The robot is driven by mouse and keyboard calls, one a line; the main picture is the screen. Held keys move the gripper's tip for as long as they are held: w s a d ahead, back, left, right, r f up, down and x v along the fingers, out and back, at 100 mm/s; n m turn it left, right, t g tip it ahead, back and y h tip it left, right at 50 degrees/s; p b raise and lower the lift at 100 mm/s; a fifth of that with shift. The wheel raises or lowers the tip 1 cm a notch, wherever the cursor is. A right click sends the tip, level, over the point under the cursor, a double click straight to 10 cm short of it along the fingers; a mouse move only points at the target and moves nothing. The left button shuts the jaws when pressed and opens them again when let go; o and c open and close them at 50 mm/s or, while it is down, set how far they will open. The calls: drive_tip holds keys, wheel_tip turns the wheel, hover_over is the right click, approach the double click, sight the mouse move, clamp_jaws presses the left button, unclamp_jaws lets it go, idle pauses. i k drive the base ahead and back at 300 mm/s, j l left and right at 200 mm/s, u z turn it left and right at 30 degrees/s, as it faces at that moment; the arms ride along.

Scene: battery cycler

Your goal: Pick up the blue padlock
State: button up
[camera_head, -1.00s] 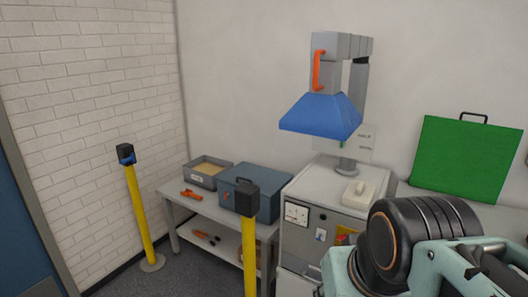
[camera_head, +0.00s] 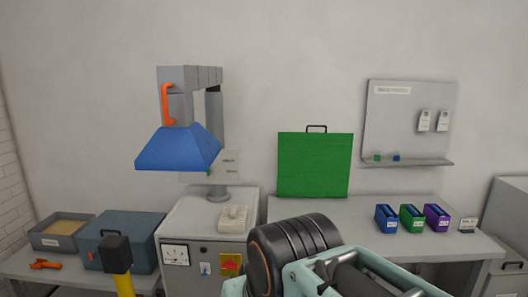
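No padlock can be made out for certain. A small blue item (camera_head: 396,157) sits on the ledge of the grey wall board, beside a small green item (camera_head: 377,157); both are too small to identify. A small blue-and-white patch (camera_head: 205,268) shows on the front of the grey cabinet, also too small to tell. My arm, teal with a black joint, crosses the bottom of the picture. My gripper's fingertips do not show.
A grey bench (camera_head: 345,208) carries a green panel (camera_head: 314,165) and blue, green and purple bins (camera_head: 437,217). A blue hood (camera_head: 180,149) hangs over the grey cabinet (camera_head: 190,213). At left are a blue toolbox (camera_head: 125,228) and a yellow post (camera_head: 124,284) with a black top.

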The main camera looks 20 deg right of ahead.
sight(396, 157)
drive_tip(key=l+z, duration=0.1)
drive_tip(key=z, duration=2.1)
drive_tip(key=i+j+z, duration=0.6)
drive_tip(key=i, duration=0.15)
drive_tip(key=i+j+z, duration=0.15)
drive_tip(key=i+j, duration=0.5)
drive_tip(key=i+l+u, duration=0.2)
drive_tip(key=i+j+z, duration=0.1)
drive_tip(key=j, duration=0.2)
drive_tip(key=i+j+z, duration=0.1)
drive_tip(key=j, duration=0.2)
